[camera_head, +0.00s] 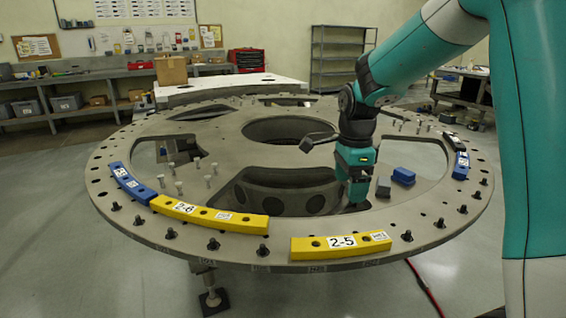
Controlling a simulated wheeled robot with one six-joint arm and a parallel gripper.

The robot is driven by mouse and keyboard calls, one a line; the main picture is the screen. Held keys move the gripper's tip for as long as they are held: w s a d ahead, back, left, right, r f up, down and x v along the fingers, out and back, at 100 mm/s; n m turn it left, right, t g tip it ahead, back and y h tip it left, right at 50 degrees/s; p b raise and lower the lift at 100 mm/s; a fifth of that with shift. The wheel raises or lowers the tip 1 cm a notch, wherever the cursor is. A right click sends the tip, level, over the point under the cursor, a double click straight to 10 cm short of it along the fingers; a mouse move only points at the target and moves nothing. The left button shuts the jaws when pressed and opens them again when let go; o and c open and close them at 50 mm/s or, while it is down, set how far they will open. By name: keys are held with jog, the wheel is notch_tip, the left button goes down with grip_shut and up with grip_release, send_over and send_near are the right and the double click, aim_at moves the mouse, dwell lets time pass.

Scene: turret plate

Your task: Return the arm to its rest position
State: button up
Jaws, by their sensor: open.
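My gripper (356,200) points down over the front right part of the round grey turret plate (215,130). It is open, and I see nothing between its jaws. My teal arm reaches in from the right of the picture. On the plate's front rim lie a yellow block marked 2-5 (341,245) and a yellow block marked 2-6 (208,214). The gripper is behind the 2-5 block and apart from it.
A blue block (130,183) lies on the left rim and another (461,166) on the right rim. Upright bolts (178,187) stand on the plate. A small blue piece (403,176) is right of my gripper. Workbenches and shelves (340,58) stand behind.

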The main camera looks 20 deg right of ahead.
jog(key=s+a+r+n+y, duration=0.2)
jog(key=s+a+n, duration=0.9)
jog(key=n, duration=0.3)
jog(key=s+a+r+n+y, duration=0.2)
jog(key=s+a+n, duration=0.9)
jog(key=n, duration=0.3)
jog(key=shift+s+r+n, duration=0.15)
jog(key=shift+r+n, duration=0.1)
jog(key=shift+n, duration=0.15)
